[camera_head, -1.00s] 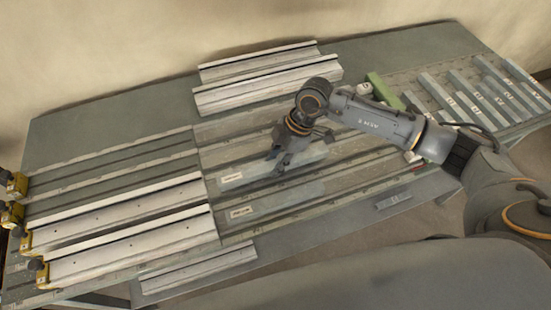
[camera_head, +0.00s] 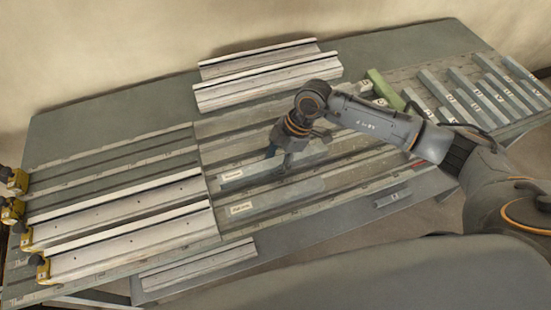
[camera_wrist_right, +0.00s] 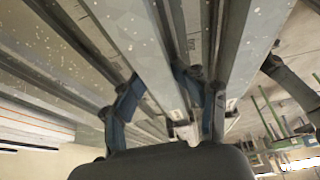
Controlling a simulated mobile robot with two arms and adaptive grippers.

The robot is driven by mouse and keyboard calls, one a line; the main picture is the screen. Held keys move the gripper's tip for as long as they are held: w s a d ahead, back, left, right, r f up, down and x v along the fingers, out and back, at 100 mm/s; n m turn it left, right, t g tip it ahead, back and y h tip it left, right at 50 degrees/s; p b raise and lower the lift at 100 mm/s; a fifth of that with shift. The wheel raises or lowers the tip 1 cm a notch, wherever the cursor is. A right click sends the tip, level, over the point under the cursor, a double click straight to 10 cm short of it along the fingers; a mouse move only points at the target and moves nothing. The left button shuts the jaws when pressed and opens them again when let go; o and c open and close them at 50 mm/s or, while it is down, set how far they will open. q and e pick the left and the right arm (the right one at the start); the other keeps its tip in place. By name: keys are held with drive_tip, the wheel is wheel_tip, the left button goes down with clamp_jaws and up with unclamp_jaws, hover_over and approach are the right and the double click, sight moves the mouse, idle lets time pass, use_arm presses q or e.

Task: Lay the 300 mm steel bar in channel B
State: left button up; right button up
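My right gripper (camera_head: 277,160) points down just above the grey plate in the middle of the bench. A light grey bar (camera_head: 306,157) lies lengthwise under it, in line with a labelled channel; the head view does not resolve the label's text. In the right wrist view, the fingers of my right gripper (camera_wrist_right: 165,100) stand apart. A long grey bar (camera_wrist_right: 137,45) runs between them, with a gap visible at the left finger. I cannot tell the bar's length or the channel's letter. My left gripper is not in view.
Pale profiles (camera_head: 130,243) lie at the left, by yellow clamps (camera_head: 12,212). More profiles (camera_head: 265,78) lie at the back. Several numbered grey bars (camera_head: 490,95) and a green bar (camera_head: 384,90) lie at the right. A second labelled channel (camera_head: 285,199) runs in front of the gripper.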

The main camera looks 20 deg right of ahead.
drive_tip(key=shift+s+d+f, duration=0.15)
drive_tip(key=shift+f, duration=0.35)
drive_tip(key=shift+d+r, duration=0.1)
drive_tip(key=shift+r, duration=0.1)
drive_tip(key=b+v, duration=0.2)
drive_tip(key=v, duration=1.1)
drive_tip(key=shift+w+a+r, duration=0.2)
drive_tip(key=shift+a+r, duration=0.1)
drive_tip(key=shift+a, duration=0.05)
